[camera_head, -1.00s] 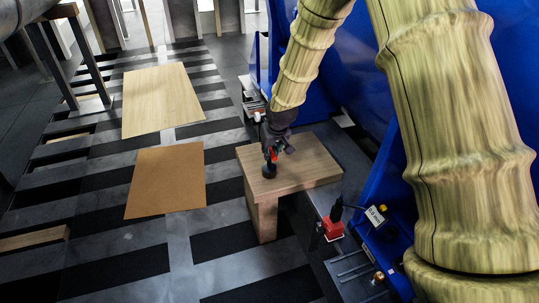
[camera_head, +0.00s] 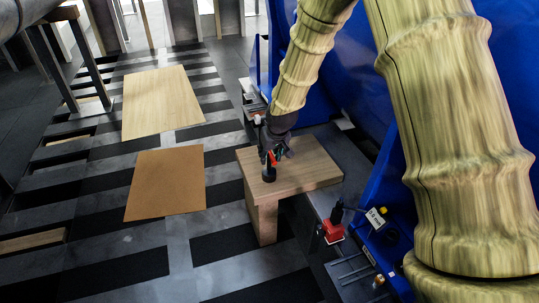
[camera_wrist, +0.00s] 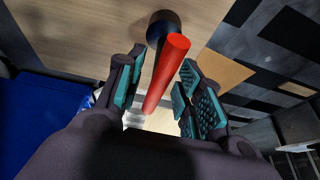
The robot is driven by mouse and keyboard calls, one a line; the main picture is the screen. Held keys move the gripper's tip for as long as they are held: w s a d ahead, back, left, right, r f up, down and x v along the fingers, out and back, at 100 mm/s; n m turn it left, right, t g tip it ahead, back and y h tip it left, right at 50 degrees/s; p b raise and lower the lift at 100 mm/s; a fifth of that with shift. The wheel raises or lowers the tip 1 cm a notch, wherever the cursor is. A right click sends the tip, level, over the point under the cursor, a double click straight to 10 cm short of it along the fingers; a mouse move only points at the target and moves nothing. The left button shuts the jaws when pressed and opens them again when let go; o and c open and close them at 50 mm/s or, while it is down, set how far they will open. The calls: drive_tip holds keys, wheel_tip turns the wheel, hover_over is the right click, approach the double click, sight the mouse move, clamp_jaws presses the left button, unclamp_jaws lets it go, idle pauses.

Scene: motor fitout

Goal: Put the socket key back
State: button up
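The red rod (camera_wrist: 166,75) with a black round end (camera_wrist: 160,24), which looks like the socket key, stands about upright at the wooden stand (camera_head: 320,176). Its black end (camera_head: 268,174) also shows over the stand top in the head view. My gripper (camera_wrist: 153,100) has its two teal-padded fingers on either side of the red rod, with a gap visible on both sides. In the head view my gripper (camera_head: 270,156) is over the left part of the stand top. Whether the black end rests on the wood is hard to tell.
Right of the stand are a red block (camera_head: 333,231) with a black part and a white label (camera_head: 375,217) on a blue panel. A dark slotted tray (camera_head: 352,270) lies below them. Brown (camera_head: 166,181) and pale (camera_head: 160,100) boards lie on the striped floor to the left.

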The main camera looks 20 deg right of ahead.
drive_tip(key=p+v, duration=0.4)
drive_tip(key=v, duration=0.8)
drive_tip(key=s+a+f+g, duration=0.1)
drive_tip(key=s+f, duration=0.7)
drive_tip(key=f, duration=0.4)
drive_tip(key=s+f+g, duration=0.1)
drive_tip(key=s+f, duration=0.8)
drive_tip(key=f, duration=0.2)
drive_tip(key=s+f+g, duration=0.1)
drive_tip(key=s+f, duration=0.5)
drive_tip(key=s, duration=0.7)
drive_tip(key=s+f+g, duration=0.1)
drive_tip(key=s+f, duration=0.5)
drive_tip(key=s, duration=0.7)
drive_tip(key=shift+d+m, duration=0.2)
drive_tip(key=shift+m, duration=0.2)
drive_tip(key=shift+r, duration=0.15)
wheel_tip(320, 180, up, 30)
drive_tip(key=p, duration=2.9)
